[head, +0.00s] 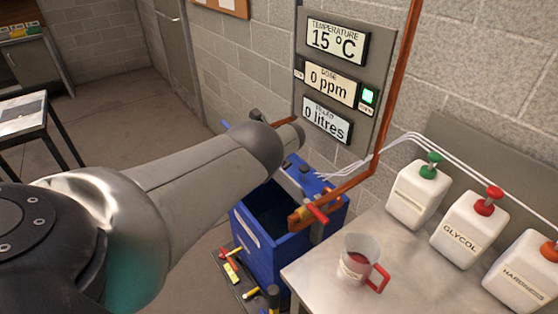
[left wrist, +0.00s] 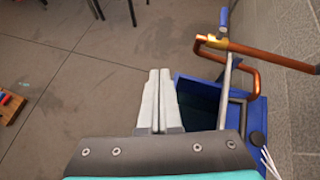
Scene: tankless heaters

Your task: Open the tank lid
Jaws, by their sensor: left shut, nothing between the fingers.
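The blue tank (head: 251,250) stands on the floor against the wall, beside the metal table. Its top is uncovered at the front and I see its dark inside; it also shows in the left wrist view (left wrist: 257,118). A small blue edge (head: 225,124) shows beyond my left arm, apart from the tank body; whether it is the raised lid I cannot tell, as my arm hides most of that area. My left gripper (left wrist: 159,73) is shut and empty, left of the tank opening in the wrist view. In the head view my forearm hides it. My right gripper is not in view.
A copper pipe (head: 394,95) runs down the wall and over the tank to a red-handled valve (head: 317,213). The metal table (head: 325,275) holds a jug (head: 357,262) and white canisters (head: 464,230). Tools lie on the floor mat (head: 250,296). Open floor lies left of the tank.

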